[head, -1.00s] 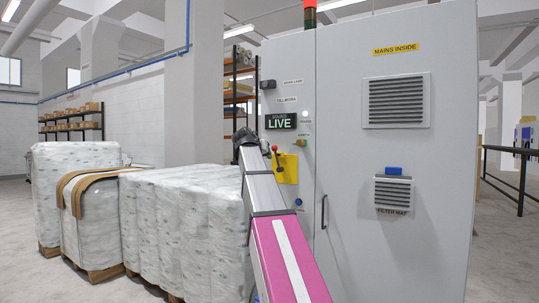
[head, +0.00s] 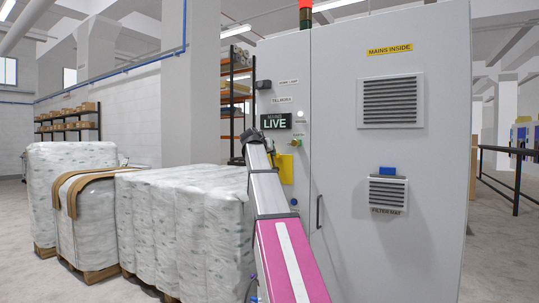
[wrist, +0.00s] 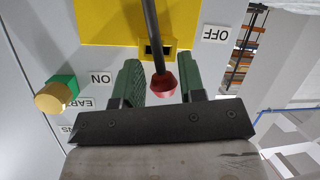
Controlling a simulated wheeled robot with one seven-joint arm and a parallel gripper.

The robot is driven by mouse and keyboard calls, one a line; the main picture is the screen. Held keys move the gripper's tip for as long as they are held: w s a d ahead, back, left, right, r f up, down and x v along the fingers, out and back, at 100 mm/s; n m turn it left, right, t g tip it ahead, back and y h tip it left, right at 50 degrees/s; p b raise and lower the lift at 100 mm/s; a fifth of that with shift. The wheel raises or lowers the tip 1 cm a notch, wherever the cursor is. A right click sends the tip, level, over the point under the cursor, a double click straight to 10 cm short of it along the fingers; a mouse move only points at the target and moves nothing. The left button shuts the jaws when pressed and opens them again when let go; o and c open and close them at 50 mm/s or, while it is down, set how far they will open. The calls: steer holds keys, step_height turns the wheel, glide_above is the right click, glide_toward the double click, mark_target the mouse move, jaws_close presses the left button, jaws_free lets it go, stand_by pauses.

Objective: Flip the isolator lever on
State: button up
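The isolator lever is a black rod with a red knob (wrist: 164,86), seen in the wrist view in front of its yellow plate (wrist: 105,22). The plate also shows in the head view (head: 287,170), where my arm hides the knob. An OFF label (wrist: 214,34) is on the right of the plate and an ON label (wrist: 101,78) on the left in the wrist view. My gripper (wrist: 161,78) is open, its green fingers on either side of the knob with gaps between. It also shows in the head view (head: 253,138).
A MAINS LIVE sign (head: 276,121) is on the grey cabinet (head: 345,190) just above the lever. A brass-coloured knob on a green base (wrist: 55,95) sits beside the plate. Wrapped pallet loads (head: 185,225) stand left of my arm.

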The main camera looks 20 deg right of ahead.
steer(key=shift+w+d+f, duration=0.1)
steer(key=shift+w+d, duration=0.15)
steer(key=shift+d, duration=0.05)
steer(key=shift+c, duration=0.3)
jaws_close()
steer(key=shift+s+d+m+t+y, duration=0.3)
steer(key=shift+s+d+m+t, duration=0.45)
steer(key=shift+s+m, duration=0.35)
steer(key=shift+w, duration=0.15)
steer(key=shift+o, duration=0.3)
jaws_free()
